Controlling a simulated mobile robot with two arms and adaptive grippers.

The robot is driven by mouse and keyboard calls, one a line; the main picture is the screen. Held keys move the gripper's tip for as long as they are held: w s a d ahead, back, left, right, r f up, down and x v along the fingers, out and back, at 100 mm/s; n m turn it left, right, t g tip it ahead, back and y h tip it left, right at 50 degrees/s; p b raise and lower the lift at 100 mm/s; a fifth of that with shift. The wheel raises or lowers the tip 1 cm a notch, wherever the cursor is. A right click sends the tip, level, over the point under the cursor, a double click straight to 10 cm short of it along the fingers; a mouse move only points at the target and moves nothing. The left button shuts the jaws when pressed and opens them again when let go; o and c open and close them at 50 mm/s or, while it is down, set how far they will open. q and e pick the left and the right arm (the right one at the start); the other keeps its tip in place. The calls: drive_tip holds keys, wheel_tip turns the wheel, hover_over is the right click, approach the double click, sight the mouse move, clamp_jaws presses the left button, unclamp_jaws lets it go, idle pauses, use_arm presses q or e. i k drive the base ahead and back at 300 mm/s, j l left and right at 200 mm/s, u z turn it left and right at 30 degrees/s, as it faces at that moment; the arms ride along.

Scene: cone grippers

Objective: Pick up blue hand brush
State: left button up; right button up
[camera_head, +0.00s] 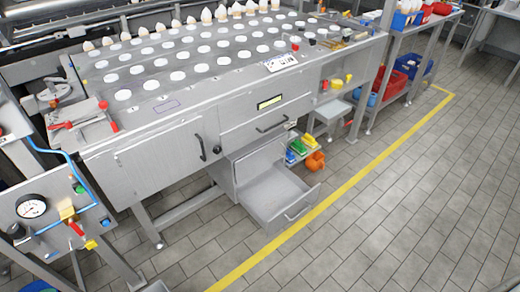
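I cannot make out a blue hand brush for certain. Neither of my grippers is in view.
A metal machine bench with several white discs (123,95) fills the upper left. Its lower drawer (268,197) stands open over the floor. A gauge panel (31,206) is at lower left. Shelves with red bins (390,82) stand at right. Tiled floor (400,200) is clear right of the yellow line.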

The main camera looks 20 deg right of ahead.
sight(290, 157)
drive_tip(key=i+l+u, duration=0.2)
drive_tip(key=l, duration=0.35)
drive_tip(key=i+l+u, duration=0.15)
drive_tip(key=l, duration=0.4)
drive_tip(key=i+l+u, duration=0.2)
drive_tip(key=l, duration=0.35)
drive_tip(key=l+u, duration=0.15)
drive_tip(key=l, duration=0.4)
drive_tip(key=i+l, duration=0.1)
drive_tip(key=l, duration=0.8)
drive_tip(key=i+l+u, duration=0.1)
drive_tip(key=l, duration=0.75)
drive_tip(key=i+l, duration=0.1)
drive_tip(key=l, duration=0.8)
